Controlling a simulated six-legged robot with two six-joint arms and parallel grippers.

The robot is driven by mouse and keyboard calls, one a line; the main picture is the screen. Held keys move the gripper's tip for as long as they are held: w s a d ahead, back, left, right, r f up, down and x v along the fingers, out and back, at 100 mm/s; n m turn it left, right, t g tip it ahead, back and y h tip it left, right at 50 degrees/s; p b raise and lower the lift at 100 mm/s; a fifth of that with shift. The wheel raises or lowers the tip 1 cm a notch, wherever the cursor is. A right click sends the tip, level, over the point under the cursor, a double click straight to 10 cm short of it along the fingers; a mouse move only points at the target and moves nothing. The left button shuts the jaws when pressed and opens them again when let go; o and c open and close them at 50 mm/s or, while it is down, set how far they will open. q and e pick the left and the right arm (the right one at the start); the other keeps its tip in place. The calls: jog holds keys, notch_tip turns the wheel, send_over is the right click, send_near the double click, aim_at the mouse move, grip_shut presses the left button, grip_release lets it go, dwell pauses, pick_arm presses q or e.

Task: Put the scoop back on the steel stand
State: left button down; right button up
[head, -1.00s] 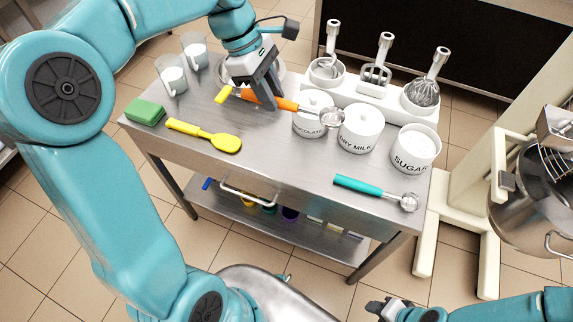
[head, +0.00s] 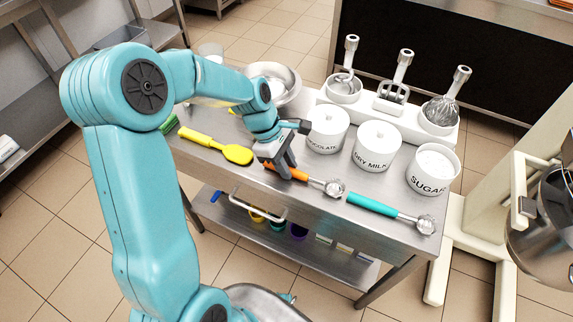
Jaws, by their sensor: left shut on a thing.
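A scoop with an orange handle and a round metal head (head: 334,188) is in my left gripper (head: 287,172). The gripper is shut on the handle, and the fingers hide part of it. The scoop is over the near edge of the steel stand (head: 214,128), a table with a steel top. I cannot tell whether the scoop touches the top. A teal-handled scoop (head: 372,204) lies on the stand just right of the orange scoop's head. My right gripper is out of view.
A yellow spatula (head: 218,146) lies left of my gripper. Behind are a steel bowl (head: 285,80) and white tubs for chocolate (head: 327,130), dry milk (head: 377,147) and sugar (head: 432,170). A white holder (head: 392,112) carries mixer tools. A mixer bowl (head: 545,235) is at right.

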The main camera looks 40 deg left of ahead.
pick_arm(q)
jog(key=shift+f, duration=0.2)
jog(key=c, duration=1)
grip_release()
jog(key=shift+o, duration=0.2)
jog(key=shift+r, duration=0.15)
jog(key=shift+r, duration=0.3)
jog(key=p+v, duration=0.1)
jog(key=v, duration=1)
jog(key=shift+a+r, duration=0.2)
jog(key=shift+s, duration=0.15)
